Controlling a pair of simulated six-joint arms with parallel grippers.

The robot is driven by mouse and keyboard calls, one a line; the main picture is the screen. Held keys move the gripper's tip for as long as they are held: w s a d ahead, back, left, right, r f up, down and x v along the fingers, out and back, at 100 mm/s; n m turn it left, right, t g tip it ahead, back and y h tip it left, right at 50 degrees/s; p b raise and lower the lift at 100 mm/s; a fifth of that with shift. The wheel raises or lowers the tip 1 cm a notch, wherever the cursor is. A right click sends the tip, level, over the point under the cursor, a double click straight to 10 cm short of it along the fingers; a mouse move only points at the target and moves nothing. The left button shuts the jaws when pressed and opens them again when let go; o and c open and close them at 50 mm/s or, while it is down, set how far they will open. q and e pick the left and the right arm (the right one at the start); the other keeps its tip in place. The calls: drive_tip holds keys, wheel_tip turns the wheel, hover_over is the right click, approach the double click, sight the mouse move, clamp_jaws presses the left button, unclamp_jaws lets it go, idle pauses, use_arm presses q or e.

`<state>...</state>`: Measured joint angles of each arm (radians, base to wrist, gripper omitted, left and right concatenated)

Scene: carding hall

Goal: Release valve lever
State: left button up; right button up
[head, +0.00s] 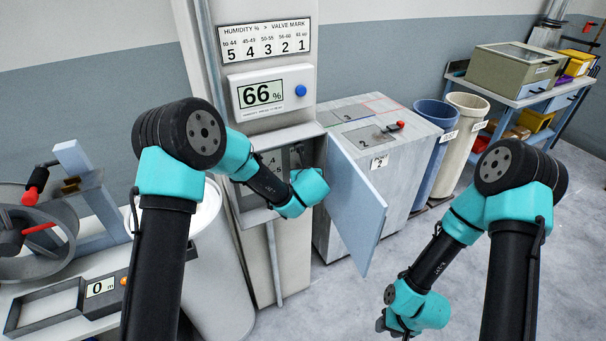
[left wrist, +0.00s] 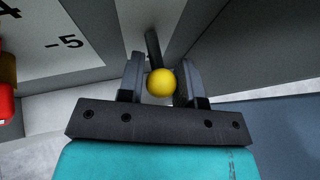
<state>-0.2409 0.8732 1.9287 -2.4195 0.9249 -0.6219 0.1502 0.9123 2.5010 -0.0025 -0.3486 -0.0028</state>
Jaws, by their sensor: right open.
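The valve lever shows in the left wrist view as a dark rod with a yellow ball knob (left wrist: 160,83). My left gripper (left wrist: 164,72) has one finger on each side of the knob. The fingers stand apart, with a gap visible at the right of the knob. In the head view my left wrist reaches into the open valve box (head: 262,216) and hides the lever and the fingers. Scale marks 4 and 5 show on a pale plate (left wrist: 55,45) beside the lever. My right gripper (head: 384,324) is open, low over the floor, away from the box.
The box's blue-grey door (head: 357,205) hangs open to the right, close to my left wrist. Above are a humidity display (head: 262,94) reading 66% and a valve-mark chart (head: 265,41). A grey cabinet (head: 330,225) and bins (head: 464,125) stand right. The floor in front is clear.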

use_arm(q)
drive_tip(key=o, duration=0.4)
drive_tip(key=v, duration=1.7)
drive_tip(key=shift+s, duration=0.15)
drive_tip(key=shift+r, duration=0.15)
